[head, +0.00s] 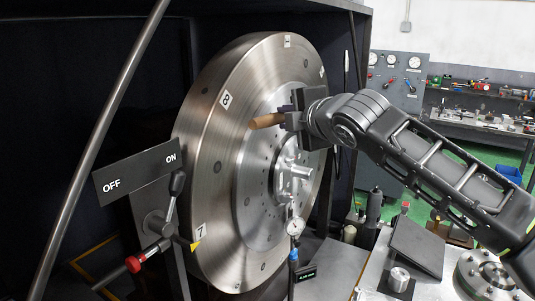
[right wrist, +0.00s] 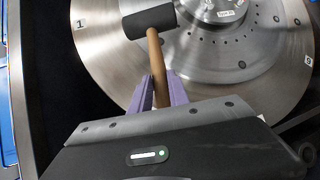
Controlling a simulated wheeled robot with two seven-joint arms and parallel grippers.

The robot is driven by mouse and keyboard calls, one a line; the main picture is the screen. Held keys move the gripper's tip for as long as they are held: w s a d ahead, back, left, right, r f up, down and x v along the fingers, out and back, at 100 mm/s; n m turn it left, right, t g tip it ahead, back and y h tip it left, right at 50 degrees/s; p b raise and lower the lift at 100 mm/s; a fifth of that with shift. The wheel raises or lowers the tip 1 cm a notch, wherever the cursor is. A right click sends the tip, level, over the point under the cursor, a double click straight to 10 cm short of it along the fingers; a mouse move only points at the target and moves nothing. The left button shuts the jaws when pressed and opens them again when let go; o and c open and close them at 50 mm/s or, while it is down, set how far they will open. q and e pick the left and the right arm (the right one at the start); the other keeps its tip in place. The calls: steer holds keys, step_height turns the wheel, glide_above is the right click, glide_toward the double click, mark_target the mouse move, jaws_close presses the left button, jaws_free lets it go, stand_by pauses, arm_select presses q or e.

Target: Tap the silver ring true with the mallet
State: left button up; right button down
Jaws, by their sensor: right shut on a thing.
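The large silver ring (head: 213,165) stands upright on its fixture around a raised centre hub, with number labels on its face. It also fills the upper part of the right wrist view (right wrist: 110,60). My right gripper (head: 290,116) is in front of the ring's upper right part. Its purple fingers (right wrist: 160,88) are shut on the wooden handle of the mallet (right wrist: 156,57). The mallet's black head is beyond the fingers, in front of the ring; I cannot tell if it touches. In the head view only the mallet's handle end (head: 267,121) shows clearly. My left gripper is not in view.
A dial gauge (head: 295,228) stands close to the ring's lower face. An OFF/ON sign (head: 139,172) and a red-ended lever (head: 134,264) are at left. A grey bench (head: 378,281) with metal parts is at lower right. A gauge panel (head: 398,78) stands behind.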

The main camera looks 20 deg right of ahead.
steer(key=w+d+r+y+p, duration=0.1)
steer(key=w+d, duration=0.1)
steer(key=d, duration=0.1)
steer(key=w+d+r+n+t+y+p, duration=0.1)
steer(key=w+d, duration=0.2)
steer(key=w+d+r+t+y+p, duration=0.1)
steer(key=w+d+p, duration=0.1)
steer(key=w+d, duration=0.1)
steer(key=shift+d+r, duration=0.2)
steer(key=shift+d, duration=0.05)
steer(key=shift+n+t+y, duration=0.4)
steer(key=shift+y, duration=0.2)
steer(key=w+f, duration=0.2)
steer(key=w+f+p, duration=0.1)
steer(key=w, duration=0.1)
steer(key=shift+w+a+f, duration=0.1)
steer(key=shift+a+f, duration=0.1)
steer(key=shift+a, duration=0.05)
